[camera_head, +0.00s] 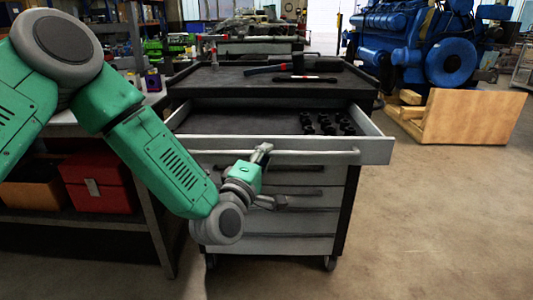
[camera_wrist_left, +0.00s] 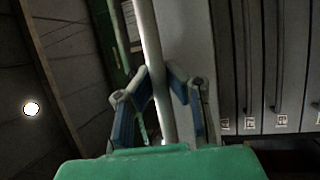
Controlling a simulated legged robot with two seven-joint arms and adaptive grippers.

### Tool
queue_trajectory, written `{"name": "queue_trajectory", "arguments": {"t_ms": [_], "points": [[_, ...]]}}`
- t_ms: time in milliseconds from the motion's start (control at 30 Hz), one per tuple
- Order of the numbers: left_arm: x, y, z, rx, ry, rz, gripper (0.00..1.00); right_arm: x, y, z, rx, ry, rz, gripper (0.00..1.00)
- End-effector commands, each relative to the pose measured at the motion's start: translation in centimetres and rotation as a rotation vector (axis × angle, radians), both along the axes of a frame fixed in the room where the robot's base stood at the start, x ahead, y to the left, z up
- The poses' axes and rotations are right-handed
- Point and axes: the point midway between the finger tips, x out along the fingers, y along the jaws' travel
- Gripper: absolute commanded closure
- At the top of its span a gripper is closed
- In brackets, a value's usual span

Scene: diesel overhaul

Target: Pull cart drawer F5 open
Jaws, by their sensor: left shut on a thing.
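The grey tool cart (camera_head: 335,92) stands ahead of me. Its top drawer (camera_head: 375,150) is pulled well out, with several dark round parts (camera_head: 325,123) lying in its right half. I cannot read which drawer is F5. My left gripper (camera_head: 262,152) is shut on the top drawer's handle bar (camera_head: 315,153), left of the bar's middle. In the left wrist view the two fingers (camera_wrist_left: 157,92) close around the pale bar (camera_wrist_left: 148,35). The lower drawers (camera_head: 310,222) are shut, and small labels (camera_wrist_left: 281,120) on their fronts are unreadable. My right gripper is out of view.
A hammer (camera_head: 275,69) and a dark bar-shaped tool (camera_head: 305,79) lie on the cart top. A shelf with a red box (camera_head: 95,182) stands at the left, behind my arm. A blue engine (camera_head: 430,45) stands at the back right. The floor right of the cart is clear.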

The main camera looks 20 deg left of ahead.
Motion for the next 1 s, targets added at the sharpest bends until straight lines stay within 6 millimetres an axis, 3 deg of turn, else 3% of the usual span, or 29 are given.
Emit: {"name": "queue_trajectory", "arguments": {"t_ms": [133, 200, 233, 633, 767, 1000], "points": [[-0.1, 0.2, -0.6, 0.004, 0.014, 0.004, 1.0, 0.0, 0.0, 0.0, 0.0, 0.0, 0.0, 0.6], [-0.1, 0.2, -0.6, 0.005, 0.014, 0.005, 0.71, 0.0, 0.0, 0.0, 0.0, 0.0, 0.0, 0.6], [-0.1, 0.2, -0.6, 0.004, 0.013, 0.004, 0.67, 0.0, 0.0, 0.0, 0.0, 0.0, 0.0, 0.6], [-0.8, 0.1, -0.3, 0.003, 0.007, 0.0, 0.67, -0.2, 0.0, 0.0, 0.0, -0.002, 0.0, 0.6], [-2.7, 0.4, -0.7, 0.002, 0.008, 0.001, 0.67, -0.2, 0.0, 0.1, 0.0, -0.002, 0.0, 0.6], [-7.8, 1.0, -1.8, 0.001, 0.012, 0.001, 0.67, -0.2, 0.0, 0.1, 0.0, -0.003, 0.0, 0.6]]}}
